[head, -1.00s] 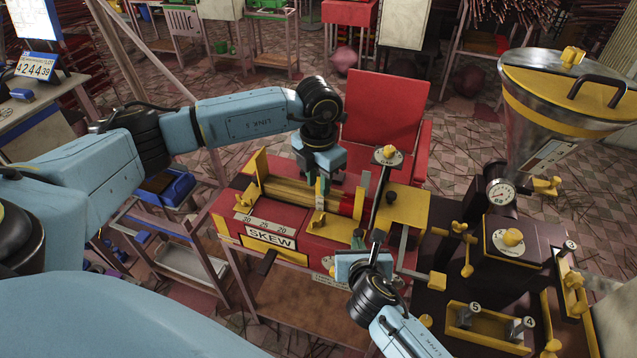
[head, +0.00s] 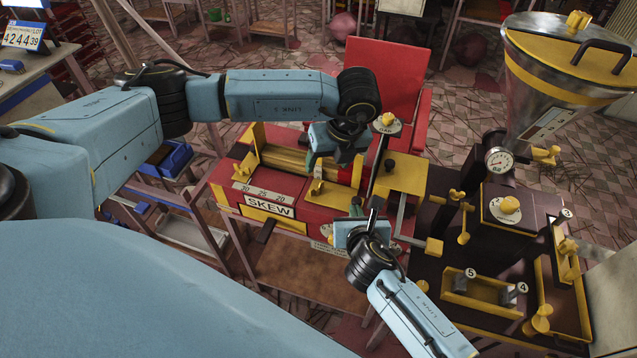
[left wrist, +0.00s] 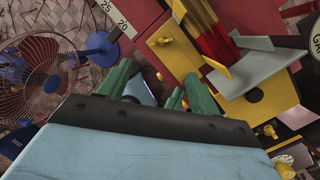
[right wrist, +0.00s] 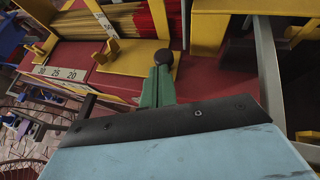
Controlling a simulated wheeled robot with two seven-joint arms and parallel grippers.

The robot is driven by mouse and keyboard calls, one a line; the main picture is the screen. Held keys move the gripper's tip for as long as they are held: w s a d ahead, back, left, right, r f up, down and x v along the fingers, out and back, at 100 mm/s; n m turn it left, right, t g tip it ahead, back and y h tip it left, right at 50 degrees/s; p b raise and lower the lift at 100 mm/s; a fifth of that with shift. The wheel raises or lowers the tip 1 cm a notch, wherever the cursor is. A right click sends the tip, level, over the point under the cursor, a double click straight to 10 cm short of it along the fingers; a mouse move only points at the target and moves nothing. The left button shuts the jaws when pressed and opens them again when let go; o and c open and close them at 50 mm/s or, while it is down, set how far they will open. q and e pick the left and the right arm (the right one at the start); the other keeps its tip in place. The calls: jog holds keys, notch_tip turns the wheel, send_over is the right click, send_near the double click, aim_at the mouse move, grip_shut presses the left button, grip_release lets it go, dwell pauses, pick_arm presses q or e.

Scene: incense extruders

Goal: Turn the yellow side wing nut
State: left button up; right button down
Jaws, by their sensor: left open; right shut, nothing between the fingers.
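Several yellow wing-nut-like pieces are on the dark machine at the right in the head view. One sits on its left side (head: 463,237), one below the hopper (head: 545,156) and one low at the right (head: 538,320). I cannot tell which is the side wing nut. My left gripper (head: 314,158) is open and empty above the red SKEW machine; its green fingers (left wrist: 150,92) spread apart in the left wrist view. My right gripper (head: 360,209) is shut and empty at that machine's front right. In the right wrist view its fingertips (right wrist: 158,82) are by a black knob (right wrist: 163,58).
The red SKEW machine (head: 225,195) holds thin sticks in a yellow-ended trough. A grey bar with a yellow block (head: 434,247) reaches toward the dark machine. A steel hopper (head: 530,95) stands behind. The left wrist view shows a red-bladed fan (left wrist: 45,80).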

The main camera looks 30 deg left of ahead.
aim_at(317, 186)
pick_arm(q)
jog(key=a+f+n, duration=0.1)
jog(key=f, duration=0.2)
jog(key=a+f+n, duration=0.1)
jog(key=f+n, duration=0.1)
jog(key=f, duration=0.2)
jog(key=w+a+f+n+y, duration=0.1)
jog(key=f+n, duration=0.1)
jog(key=f, duration=0.2)
jog(key=shift+a+t, duration=0.15)
jog(key=shift+t, duration=0.15)
jog(key=c, duration=1)
